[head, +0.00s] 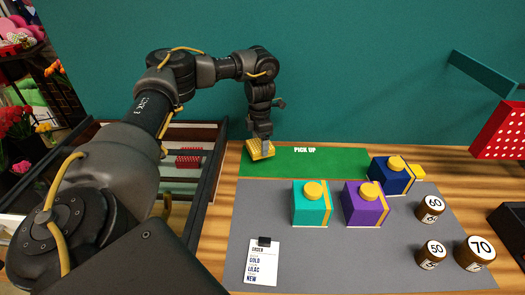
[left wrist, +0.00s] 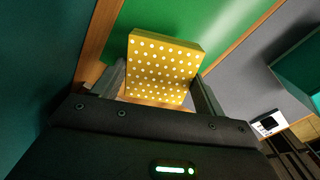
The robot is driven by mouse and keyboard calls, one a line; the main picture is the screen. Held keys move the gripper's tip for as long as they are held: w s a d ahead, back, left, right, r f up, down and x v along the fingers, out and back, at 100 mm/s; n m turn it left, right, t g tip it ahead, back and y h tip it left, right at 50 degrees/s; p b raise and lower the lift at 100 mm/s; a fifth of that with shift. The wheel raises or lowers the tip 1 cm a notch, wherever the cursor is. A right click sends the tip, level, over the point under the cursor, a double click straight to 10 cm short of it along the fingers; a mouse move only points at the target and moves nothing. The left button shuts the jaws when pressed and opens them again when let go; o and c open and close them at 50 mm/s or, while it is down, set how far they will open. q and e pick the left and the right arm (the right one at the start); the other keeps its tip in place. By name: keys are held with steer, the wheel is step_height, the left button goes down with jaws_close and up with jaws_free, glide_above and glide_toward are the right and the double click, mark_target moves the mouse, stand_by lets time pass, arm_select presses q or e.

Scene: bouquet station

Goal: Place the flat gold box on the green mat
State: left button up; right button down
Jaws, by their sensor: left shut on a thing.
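The flat gold box (head: 258,153) with white dots is at the left end of the green mat (head: 325,163), by the strip of bare wood there. My left gripper (head: 266,141) is above it, pointing down, shut on it. In the left wrist view the gold box (left wrist: 160,72) sits between the two fingers (left wrist: 160,95), with the green mat (left wrist: 222,28) behind it. The fingers hide part of the box. I cannot tell whether the box touches the mat or is held just above it. My right gripper is not in view.
On the grey mat (head: 350,260) stand teal (head: 309,205), purple (head: 363,206) and navy (head: 390,177) boxes, an order card (head: 262,263), and weights marked 50 (head: 431,255), 60 (head: 430,209) and 70 (head: 475,252). A dark-framed tray (head: 200,195) is left. The green mat's middle is clear.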

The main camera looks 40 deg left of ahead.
mark_target(260, 145)
arm_select(q)
steer(key=f, duration=0.3)
steer(key=shift+s+d+f, duration=0.1)
steer(key=shift+s, duration=0.1)
steer(key=shift+w+f+b, duration=0.15)
steer(key=shift+f+b, duration=0.15)
steer(key=shift+f, duration=0.15)
steer(key=shift+r, duration=0.1)
steer(key=o, duration=1)
steer(key=shift+f, duration=0.2)
steer(key=shift+o, duration=0.2)
step_height(260, 145, up, 12)
steer(key=shift+r+p, duration=0.25)
steer(key=shift+p, duration=0.4)
